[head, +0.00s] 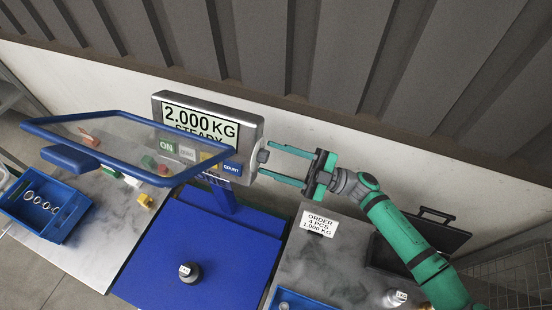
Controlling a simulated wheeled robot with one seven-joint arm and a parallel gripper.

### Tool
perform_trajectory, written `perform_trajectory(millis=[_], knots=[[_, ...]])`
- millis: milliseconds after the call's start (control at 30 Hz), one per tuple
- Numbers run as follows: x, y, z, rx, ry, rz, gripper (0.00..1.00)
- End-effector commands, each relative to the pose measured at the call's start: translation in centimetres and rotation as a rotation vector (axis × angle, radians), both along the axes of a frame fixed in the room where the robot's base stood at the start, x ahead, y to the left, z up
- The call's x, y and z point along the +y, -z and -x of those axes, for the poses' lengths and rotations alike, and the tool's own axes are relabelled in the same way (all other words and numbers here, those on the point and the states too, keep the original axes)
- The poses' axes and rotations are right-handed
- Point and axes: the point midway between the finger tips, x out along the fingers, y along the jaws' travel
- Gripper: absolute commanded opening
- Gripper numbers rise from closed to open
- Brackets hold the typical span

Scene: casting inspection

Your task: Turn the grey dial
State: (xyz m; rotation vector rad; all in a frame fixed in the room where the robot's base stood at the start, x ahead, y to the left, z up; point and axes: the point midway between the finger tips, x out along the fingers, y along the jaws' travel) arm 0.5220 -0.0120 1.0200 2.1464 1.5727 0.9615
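The grey dial (262,156) sticks out from the right side of the scale's grey display head (255,128). The screen reads 2.000 KG, STEADY. My green gripper (267,160) reaches in from the right with its fingers spread apart. One fingertip is just above the dial and the other just below it in the head view. A gap shows between the fingers, and I cannot tell whether either touches the dial.
A clear blue-framed shield (120,124) stands left of the display. A weight (189,272) sits on the blue scale platform (190,235). A blue tray (68,222) is far left.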

Motion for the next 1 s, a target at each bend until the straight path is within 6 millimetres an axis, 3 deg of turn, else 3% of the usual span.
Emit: perform_trajectory(millis=[267, 700, 1000], knots=[[-0.9, 0.3, 0.1, 0.000, 0.001, 0.001, 0.45], [-7.9, 2.9, 1.4, 0.001, 0.000, 0.001, 0.45], [-9.9, 3.6, 1.8, 0.000, -0.001, 0.000, 0.45]])
